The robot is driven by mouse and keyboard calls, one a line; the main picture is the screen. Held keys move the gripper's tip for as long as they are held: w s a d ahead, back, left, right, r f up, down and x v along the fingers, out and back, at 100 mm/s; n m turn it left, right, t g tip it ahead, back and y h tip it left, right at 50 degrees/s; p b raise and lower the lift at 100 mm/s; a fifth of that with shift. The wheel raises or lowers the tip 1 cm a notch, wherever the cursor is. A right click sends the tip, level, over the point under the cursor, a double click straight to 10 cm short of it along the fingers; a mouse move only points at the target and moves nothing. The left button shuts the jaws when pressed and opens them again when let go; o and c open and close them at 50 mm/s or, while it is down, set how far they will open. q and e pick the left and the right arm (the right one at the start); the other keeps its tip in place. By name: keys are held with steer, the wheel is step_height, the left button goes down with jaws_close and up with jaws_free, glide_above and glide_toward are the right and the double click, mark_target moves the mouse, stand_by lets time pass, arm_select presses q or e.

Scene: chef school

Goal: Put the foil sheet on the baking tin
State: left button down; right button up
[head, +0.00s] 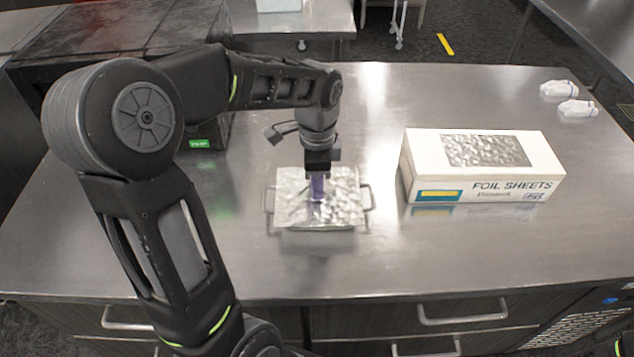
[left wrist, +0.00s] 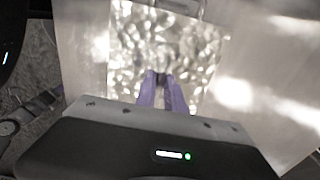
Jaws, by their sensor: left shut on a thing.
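The foil sheet (head: 340,190) is silver and crinkled. It lies over the baking tin (head: 318,238) in the middle of the steel table and covers most of the tin's top. The tin's wire handles show at its left and right sides. My left gripper (head: 317,197) points down at the middle of the sheet, with its purple fingers shut on the foil. The left wrist view shows the fingers (left wrist: 161,80) closed together against the foil (left wrist: 165,45). I cannot tell whether the sheet rests fully on the rim. My right gripper is not in view.
A white foil sheets box (head: 483,172) stands on the table (head: 440,265) to the right of the tin, with foil showing in its top opening. Two white crumpled items (head: 577,108) lie at the far right corner. The table's front is clear.

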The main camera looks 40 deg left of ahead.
arm_select(q)
steer(key=c, duration=1.3)
jaws_free()
steer(key=shift+c, duration=0.2)
steer(key=shift+r, duration=0.1)
steer(key=shift+r+p, duration=2.85)
steer(key=shift+r, duration=0.6)
